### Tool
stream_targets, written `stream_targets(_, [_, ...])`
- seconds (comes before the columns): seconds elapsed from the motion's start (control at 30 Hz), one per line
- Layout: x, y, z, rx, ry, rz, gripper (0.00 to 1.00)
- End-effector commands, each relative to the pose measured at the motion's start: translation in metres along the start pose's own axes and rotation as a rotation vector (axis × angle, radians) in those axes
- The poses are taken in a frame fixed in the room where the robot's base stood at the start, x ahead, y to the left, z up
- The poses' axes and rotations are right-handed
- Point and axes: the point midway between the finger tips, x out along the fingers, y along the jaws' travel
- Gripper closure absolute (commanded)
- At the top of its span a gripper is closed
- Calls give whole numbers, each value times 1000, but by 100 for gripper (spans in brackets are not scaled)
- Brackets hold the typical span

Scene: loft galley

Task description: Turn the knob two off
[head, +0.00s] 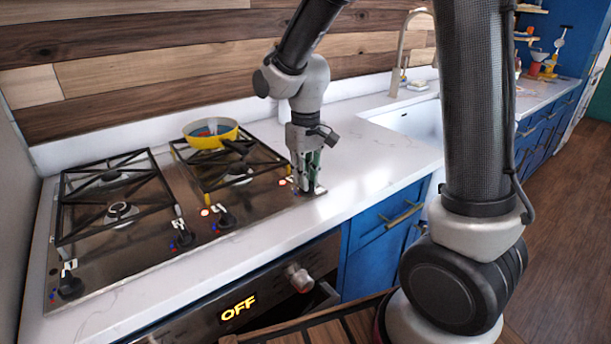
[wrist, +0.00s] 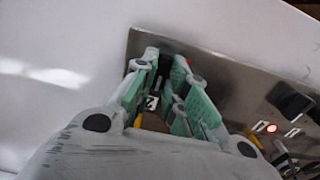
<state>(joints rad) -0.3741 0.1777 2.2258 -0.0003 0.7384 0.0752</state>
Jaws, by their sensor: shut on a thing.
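The black knob (wrist: 153,103) at the right front corner of the steel cooktop (head: 150,246) sits between my fingertips. In the wrist view it bears a small white label that looks like a 2, too small to be sure. My gripper (head: 306,186) points down over that corner and is shut on the knob; its green-padded fingers also show in the wrist view (wrist: 158,95). In the head view the fingers hide most of this knob, and its turn angle cannot be told. Other black knobs stand along the cooktop: one in the middle (head: 224,217), one left of it (head: 182,238), and one at the front left (head: 70,286).
A yellow pan (head: 210,134) sits on the back right burner, its dark handle reaching toward my gripper's side. Black grates (head: 112,190) cover the burners. Below, an oven display (head: 238,307) reads OFF beside an oven knob (head: 299,278). White counter (head: 372,160) right of the cooktop is clear.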

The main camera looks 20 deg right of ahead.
Motion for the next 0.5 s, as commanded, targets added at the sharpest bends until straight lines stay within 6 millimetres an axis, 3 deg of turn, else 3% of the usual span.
stream_targets(0.03, [0, 0, 0, 2, 0, 0, 84])
stream_targets(0.13, [0, 0, 0, 2, 0, 0, 66])
stream_targets(0.17, [0, 0, 0, 2, 0, 0, 64])
stream_targets(0.5, [-4, 0, 0, 0, 2, 0, 64])
